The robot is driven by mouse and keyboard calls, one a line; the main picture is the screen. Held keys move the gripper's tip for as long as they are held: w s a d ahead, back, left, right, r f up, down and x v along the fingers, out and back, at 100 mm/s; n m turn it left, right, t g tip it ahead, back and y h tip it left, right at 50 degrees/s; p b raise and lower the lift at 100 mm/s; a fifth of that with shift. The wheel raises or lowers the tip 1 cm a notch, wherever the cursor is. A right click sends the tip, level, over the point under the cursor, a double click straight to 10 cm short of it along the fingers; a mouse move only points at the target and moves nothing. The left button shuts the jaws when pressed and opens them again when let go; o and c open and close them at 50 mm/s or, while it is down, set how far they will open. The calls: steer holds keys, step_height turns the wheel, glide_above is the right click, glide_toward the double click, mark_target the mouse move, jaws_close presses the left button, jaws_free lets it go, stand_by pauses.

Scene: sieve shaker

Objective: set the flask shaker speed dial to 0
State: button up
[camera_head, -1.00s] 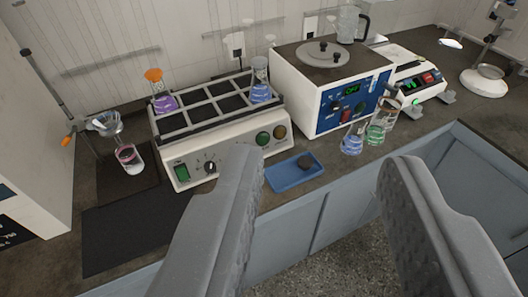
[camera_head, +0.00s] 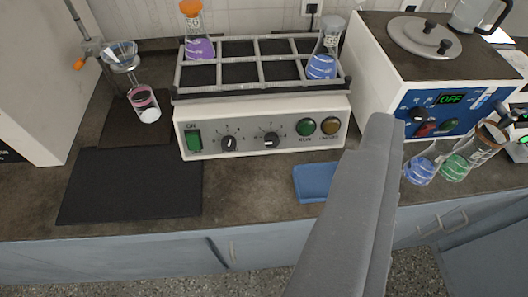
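The flask shaker (camera_head: 262,125) is a white box with a slotted rack on top, in the upper middle. Its front has two dark dials, a left one (camera_head: 229,144) and a right one (camera_head: 271,139); their labels and exact settings are too small to read. A green switch (camera_head: 194,140) marked ON is at its left. A green button (camera_head: 305,127) and an amber button (camera_head: 329,126) are at its right. One grey finger of my gripper (camera_head: 380,125) stands right of the dials, apart from them in the picture; the other finger is not seen.
Flasks with purple (camera_head: 201,48) and blue (camera_head: 321,66) liquid stand in the rack. A water bath (camera_head: 435,75) reading OFF is at right, with two flasks before it. A blue tray (camera_head: 311,182) is partly hidden by my finger. A black mat (camera_head: 130,187) lies front left.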

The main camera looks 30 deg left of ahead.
steer(key=w+a+f+n+y+p, duration=0.1)
steer(key=w+a+f+n+p, duration=0.1)
steer(key=w+f, duration=0.45)
steer(key=n+g+y+p, duration=0.4)
steer(key=n+y, duration=0.1)
steer(key=y, duration=0.2)
glide_toward(228, 146)
steer(key=x, duration=0.8)
steer(key=shift+w+a+f, duration=0.15)
steer(key=shift+w+a, duration=0.05)
steer(key=shift+w, duration=0.15)
